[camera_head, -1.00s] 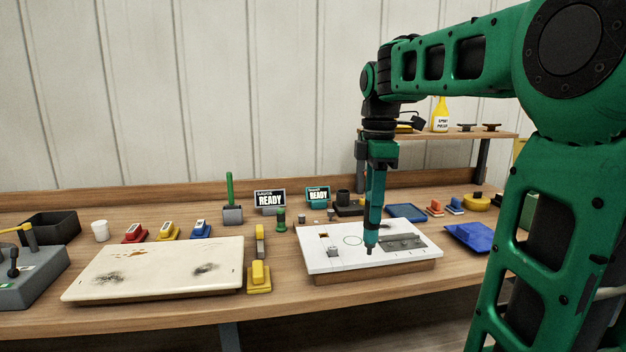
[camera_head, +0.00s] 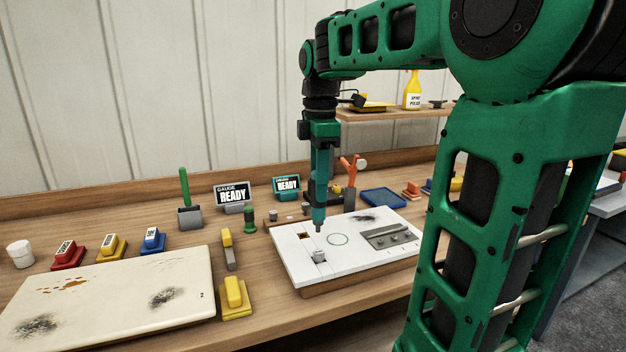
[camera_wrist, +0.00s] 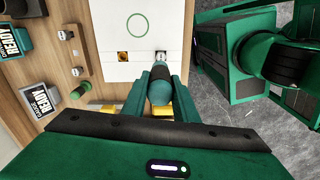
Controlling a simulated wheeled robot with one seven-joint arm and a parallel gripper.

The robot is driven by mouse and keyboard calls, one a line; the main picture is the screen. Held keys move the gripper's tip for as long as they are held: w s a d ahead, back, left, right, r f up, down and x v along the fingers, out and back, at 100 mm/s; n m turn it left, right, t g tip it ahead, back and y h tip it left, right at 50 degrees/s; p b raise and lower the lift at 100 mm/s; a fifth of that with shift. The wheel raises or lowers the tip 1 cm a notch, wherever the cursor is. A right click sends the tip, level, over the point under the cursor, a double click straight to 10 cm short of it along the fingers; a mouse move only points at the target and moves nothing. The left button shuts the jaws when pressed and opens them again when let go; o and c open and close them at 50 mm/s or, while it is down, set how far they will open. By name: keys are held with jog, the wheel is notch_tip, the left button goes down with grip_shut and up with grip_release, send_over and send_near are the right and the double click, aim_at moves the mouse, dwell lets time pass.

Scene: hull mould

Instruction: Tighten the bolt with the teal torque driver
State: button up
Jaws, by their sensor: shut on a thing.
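My gripper (camera_head: 320,142) is shut on the teal torque driver (camera_head: 320,182), which hangs upright with its tip down. The driver's round teal body (camera_wrist: 159,92) shows between the fingers in the wrist view. The white panel (camera_head: 290,268) lies on the bench below. A small grey bolt (camera_head: 319,256) stands on the panel's near left part, just below the driver's tip in the head view. In the wrist view the bolt (camera_wrist: 161,57) shows just beyond the driver. The tip looks apart from the bolt; the exact gap is hard to tell.
A square hole (camera_wrist: 122,57) lies beside the bolt, and a grey metal strip (camera_head: 391,236) is on the panel's right. Two READY displays (camera_head: 233,194) stand behind.

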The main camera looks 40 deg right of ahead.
aim_at(320, 206)
jog(key=shift+f, duration=2.6)
jog(key=shift+s+d, duration=0.1)
jog(key=shift+s, duration=0.05)
jog(key=shift+f, duration=0.25)
dwell(0.8)
dwell(0.6)
jog(key=shift+r, duration=3)
